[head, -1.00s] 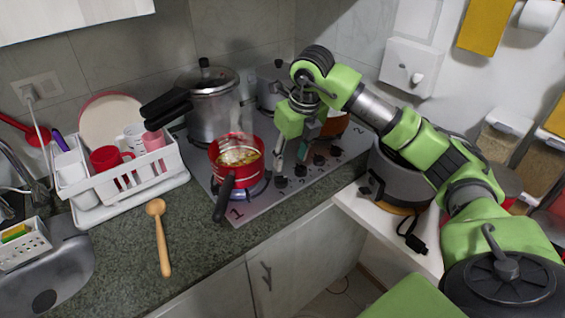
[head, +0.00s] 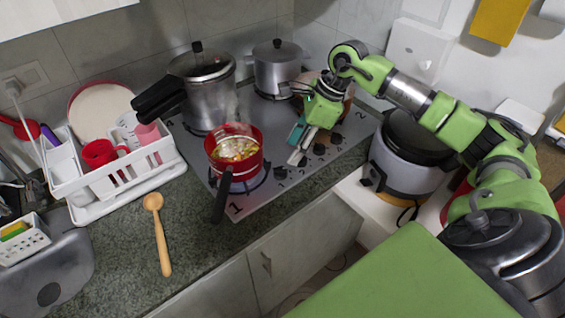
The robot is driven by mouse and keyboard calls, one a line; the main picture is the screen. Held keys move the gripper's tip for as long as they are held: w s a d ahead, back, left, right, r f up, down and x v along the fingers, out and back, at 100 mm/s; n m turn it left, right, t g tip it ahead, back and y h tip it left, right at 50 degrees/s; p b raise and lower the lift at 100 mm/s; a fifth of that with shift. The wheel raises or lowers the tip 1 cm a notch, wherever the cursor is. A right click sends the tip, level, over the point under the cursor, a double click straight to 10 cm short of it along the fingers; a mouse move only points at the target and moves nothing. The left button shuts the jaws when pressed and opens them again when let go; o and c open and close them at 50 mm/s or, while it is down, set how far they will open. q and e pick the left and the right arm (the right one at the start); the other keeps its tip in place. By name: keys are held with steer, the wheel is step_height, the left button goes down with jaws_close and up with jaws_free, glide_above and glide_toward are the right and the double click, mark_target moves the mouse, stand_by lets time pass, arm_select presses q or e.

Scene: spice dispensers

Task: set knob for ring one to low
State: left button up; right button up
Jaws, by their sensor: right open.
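The stove (head: 262,203) has a row of black knobs (head: 319,149) along its right front part. The knob nearest the "1" marking (head: 281,172) is at the row's left end; its setting is too small to read. A red pot (head: 236,160) with food in it stands on the front left burner marked 1, with a bluish glow under it. My right gripper (head: 295,148) is open and empty, angled down-left over the knobs, its fingertips up and to the right of the left-end knob. I cannot tell whether it touches a knob. My left gripper is not in view.
A pressure cooker (head: 208,95) and a lidded pot (head: 277,70) stand at the back of the stove. A rice cooker (head: 403,165) stands right of it. A white dish rack (head: 160,178) and a wooden spoon (head: 160,235) are on the left counter.

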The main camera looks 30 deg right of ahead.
mark_target(281, 168)
steer(key=p+x, duration=0.2)
steer(key=x, duration=0.5)
steer(key=shift+w+a+f, duration=0.1)
steer(key=shift+f, duration=0.15)
steer(key=shift+w+a+f, duration=0.1)
steer(key=shift+f, duration=0.45)
steer(key=c, duration=1.1)
